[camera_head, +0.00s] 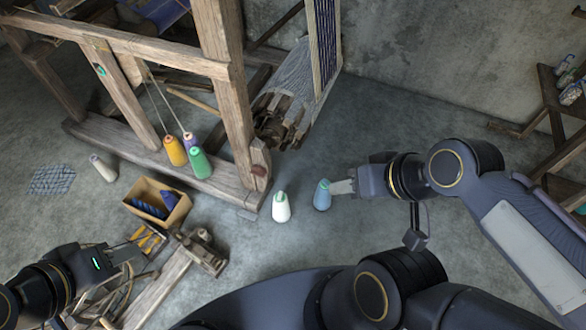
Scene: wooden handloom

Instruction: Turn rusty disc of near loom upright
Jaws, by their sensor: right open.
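The near loom (175,50) is a large weathered wooden frame at the upper left. A small rust-coloured disc (259,171) shows on the end of its lower beam, at the foot of the front post; its tilt is too small to tell. My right gripper (338,187) is open, to the right of the disc, with its fingers at the right side of a blue thread cone (322,196). I cannot tell whether they touch it. My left gripper (128,253) is at the lower left, over a wooden frame piece; its fingers are hard to make out.
A white cone (281,208) stands on the floor between the disc and the blue cone. Orange (175,151) and green (200,163) cones stand by the loom beam. An open cardboard box (170,212) lies in front. A wooden shelf (555,115) stands at the right.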

